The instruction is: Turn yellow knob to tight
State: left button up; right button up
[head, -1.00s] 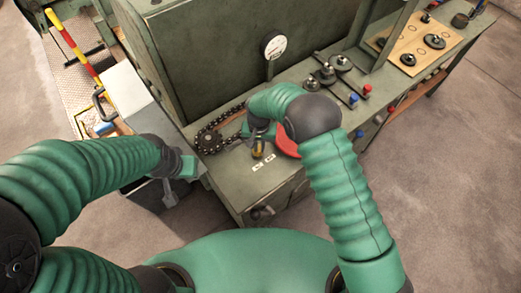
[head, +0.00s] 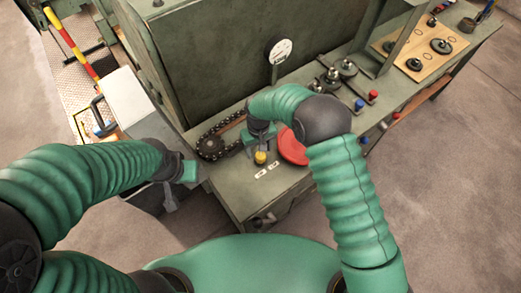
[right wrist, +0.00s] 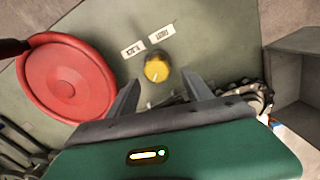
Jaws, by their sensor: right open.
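The yellow knob (head: 260,157) sits on the green bench top beside two small white labels (head: 267,170). In the right wrist view the yellow knob (right wrist: 156,69) shows a pale pointer line, and the two labels (right wrist: 147,39) lie just past it. My right gripper (head: 260,146) is right by the knob; in the wrist view its fingers (right wrist: 162,97) are spread apart, with the knob ahead of the gap and not clasped. My left gripper (head: 180,185) hangs at the left over a dark box, away from the knob; its finger gap is unclear.
A red round disc (head: 292,147) stands close to the right of the knob. A chain on a sprocket (head: 211,146) lies to the left. A gauge (head: 279,50) rises behind. Several levers and dark wheels (head: 347,68) stand further right.

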jog(key=shift+w+a+r+p, duration=0.1)
jog(key=shift+w+r+p, duration=0.15)
jog(key=shift+r, duration=0.3)
jog(key=shift+w+a+r+p, duration=0.1)
jog(key=shift+r+p, duration=0.2)
jog(key=shift+r, duration=0.2)
jog(key=r, duration=0.1)
jog(key=r+p, duration=0.1)
jog(key=s+d+r, duration=0.1)
jog(key=shift+w+r+p, duration=0.15)
jog(key=shift+r+p, duration=0.45)
jog(key=shift+p, duration=0.15)
jog(key=r+p, duration=0.1)
notch_tip(320, 180, up, 10)
jog(key=f+p, duration=0.1)
jog(key=p, duration=0.5)
send_over(260, 154)
jog(key=shift+w+r+p, duration=0.2)
jog(key=shift+r+p, duration=0.35)
jog(key=shift+r, duration=0.45)
jog(key=shift+r, duration=0.1)
